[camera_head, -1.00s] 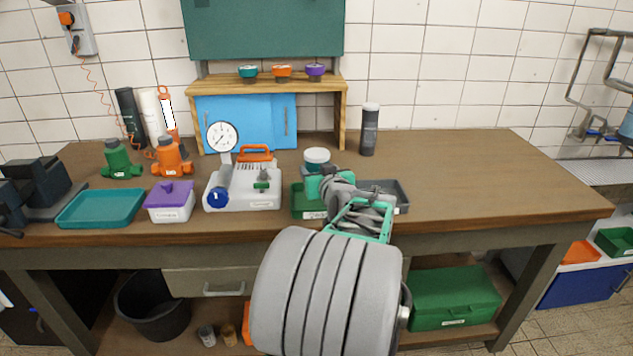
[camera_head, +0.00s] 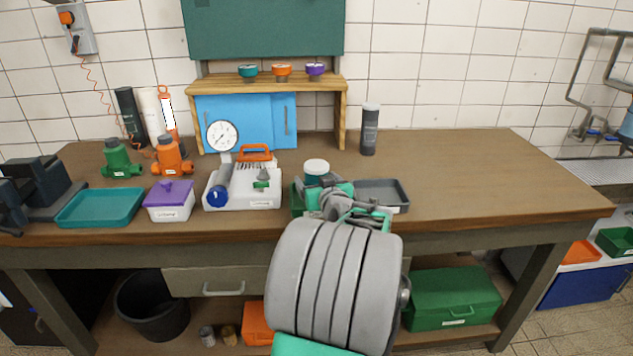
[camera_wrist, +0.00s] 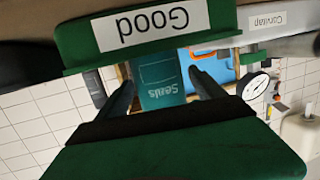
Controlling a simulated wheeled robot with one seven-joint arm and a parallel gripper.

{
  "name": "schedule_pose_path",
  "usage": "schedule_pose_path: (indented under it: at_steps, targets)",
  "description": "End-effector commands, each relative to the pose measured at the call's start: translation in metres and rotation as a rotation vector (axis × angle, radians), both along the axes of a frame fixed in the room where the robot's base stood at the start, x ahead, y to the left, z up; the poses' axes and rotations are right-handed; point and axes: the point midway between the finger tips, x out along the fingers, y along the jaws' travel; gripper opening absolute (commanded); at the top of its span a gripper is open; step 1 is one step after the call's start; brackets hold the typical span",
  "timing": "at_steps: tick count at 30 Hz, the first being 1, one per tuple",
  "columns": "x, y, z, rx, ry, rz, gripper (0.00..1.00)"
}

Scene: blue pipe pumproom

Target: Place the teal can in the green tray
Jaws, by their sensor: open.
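The teal can (camera_head: 316,172) with a white lid stands upright at the green tray (camera_head: 297,206), just beyond my gripper (camera_head: 328,190). In the wrist view, which is upside down, the teal can (camera_wrist: 161,86) reads "Seals" and sits between my open fingers (camera_wrist: 160,78), with a gap on both sides. The green tray's front wall (camera_wrist: 225,22), labelled "Good", hides the can's base. The can appears to stand inside the tray, but its contact with the floor is hidden. My arm covers much of the tray in the head view.
A grey tray (camera_head: 383,194) is close on the right. A white case with a gauge (camera_head: 243,188) stands on the left, beside a purple-lidded box (camera_head: 171,200) and a teal tray (camera_head: 100,208). A dark bottle (camera_head: 369,130) stands behind. The bench's right side is clear.

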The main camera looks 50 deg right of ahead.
Motion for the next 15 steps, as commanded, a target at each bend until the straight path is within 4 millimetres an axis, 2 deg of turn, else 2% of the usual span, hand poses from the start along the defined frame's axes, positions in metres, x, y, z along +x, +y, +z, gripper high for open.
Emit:
schedule_pose_path:
  at_steps: [8, 15]
  targets:
    - [-0.003, 0.001, 0.005, 0.000, 0.000, -0.001, 0.78]
    - [-0.048, 0.033, 0.016, -0.004, -0.002, -0.007, 0.78]
